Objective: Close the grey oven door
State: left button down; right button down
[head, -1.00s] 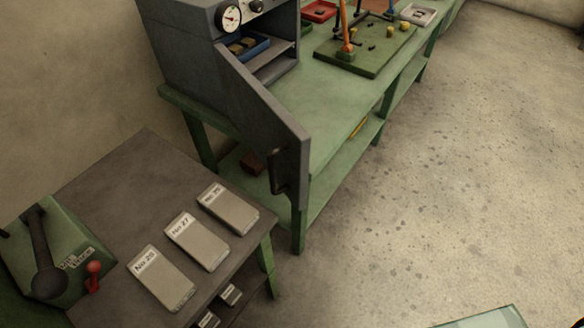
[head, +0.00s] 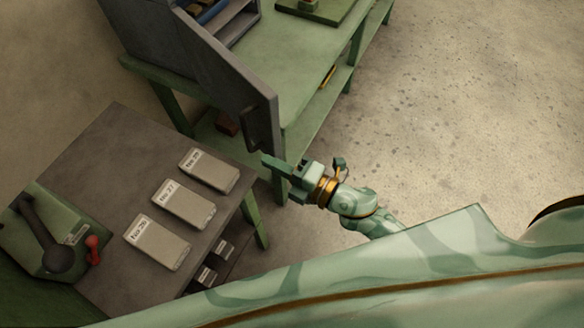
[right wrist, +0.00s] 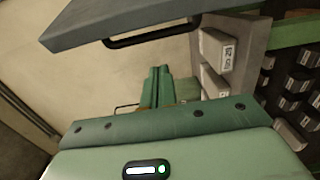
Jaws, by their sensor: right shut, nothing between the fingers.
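The grey oven (head: 150,32) stands on the green bench at the top left of the head view. Its grey door (head: 222,82) is swung open towards me, with a dark handle (head: 252,125) near its free end. My right gripper (head: 268,162) is shut and empty, just below the door's free end; I cannot tell whether it touches the door. In the right wrist view, the shut fingers (right wrist: 157,80) point away, with the door (right wrist: 150,18) and its black handle (right wrist: 150,36) above them. My left gripper is not in view.
The green bench (head: 290,60) holds the oven. A dark side table (head: 105,150) with several labelled grey blocks (head: 184,204) and a lever box (head: 45,235) stands at the left. Open floor (head: 450,100) lies to the right.

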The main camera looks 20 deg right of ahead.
aim_at(275, 147)
jog(key=w, duration=0.3)
jog(key=shift+w+f, duration=0.1)
jog(key=shift+w, duration=0.25)
jog(key=shift+w+d, duration=0.25)
jog(key=shift+d, duration=0.4)
